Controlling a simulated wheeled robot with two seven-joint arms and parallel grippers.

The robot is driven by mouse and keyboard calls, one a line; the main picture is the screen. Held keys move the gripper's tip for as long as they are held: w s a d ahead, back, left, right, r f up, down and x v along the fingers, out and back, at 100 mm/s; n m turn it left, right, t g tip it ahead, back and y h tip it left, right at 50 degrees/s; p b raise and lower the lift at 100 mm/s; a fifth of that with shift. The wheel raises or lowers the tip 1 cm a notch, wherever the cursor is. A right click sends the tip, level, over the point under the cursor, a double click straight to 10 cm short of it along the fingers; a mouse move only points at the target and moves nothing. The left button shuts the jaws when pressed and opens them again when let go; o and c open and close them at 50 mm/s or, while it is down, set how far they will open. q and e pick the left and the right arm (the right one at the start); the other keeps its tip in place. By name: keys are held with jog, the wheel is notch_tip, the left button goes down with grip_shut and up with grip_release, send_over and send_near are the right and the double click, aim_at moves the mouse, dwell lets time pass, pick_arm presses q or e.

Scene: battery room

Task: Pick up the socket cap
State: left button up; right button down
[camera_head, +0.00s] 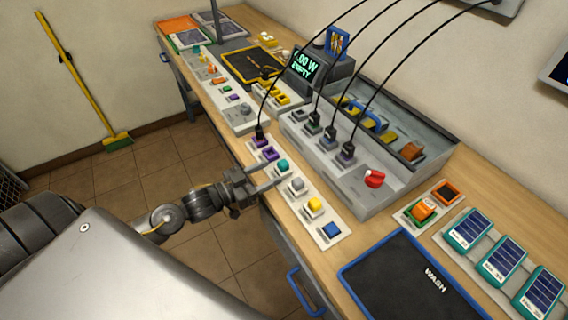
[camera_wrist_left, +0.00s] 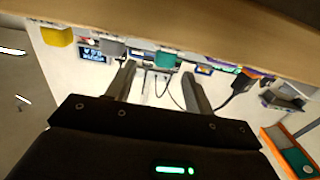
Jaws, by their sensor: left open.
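A pale strip (camera_head: 333,241) along the front edge of the bench carries a row of small coloured caps. They include a purple cap (camera_head: 270,153), a teal cap (camera_head: 283,166), a grey cap (camera_head: 297,184), a yellow cap (camera_head: 314,204) and a blue cap (camera_head: 332,230). Which one is the socket cap I cannot tell. My left gripper (camera_head: 268,176) is open and empty at the strip's front side, near the teal cap. In the left wrist view the teal cap (camera_wrist_left: 167,60) shows between the fingertips (camera_wrist_left: 158,72), beyond them. My right gripper is not in view.
A grey tester box (camera_head: 330,172) with a red knob (camera_head: 374,179) and black cables stands behind the strip. A dark wash mat (camera_head: 405,285) and several blue-panelled packs (camera_head: 470,230) lie to the right. A blue handle (camera_head: 305,292) sticks out below the bench edge.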

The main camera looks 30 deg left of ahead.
aim_at(279, 164)
pick_arm(q)
jog(key=shift+w+d, duration=0.15)
jog(key=shift+w, duration=0.05)
jog(key=shift+w+r, duration=0.2)
jog(key=p+x, duration=0.1)
jog(key=x, duration=0.1)
jog(key=p+x, duration=0.1)
jog(key=x, duration=0.1)
jog(key=shift+w+r, duration=0.2)
jog(key=shift+w, duration=0.15)
jog(key=shift+w+f, duration=0.1)
jog(key=shift+w, duration=0.05)
jog(key=shift+c, duration=0.4)
jog(key=c, duration=1)
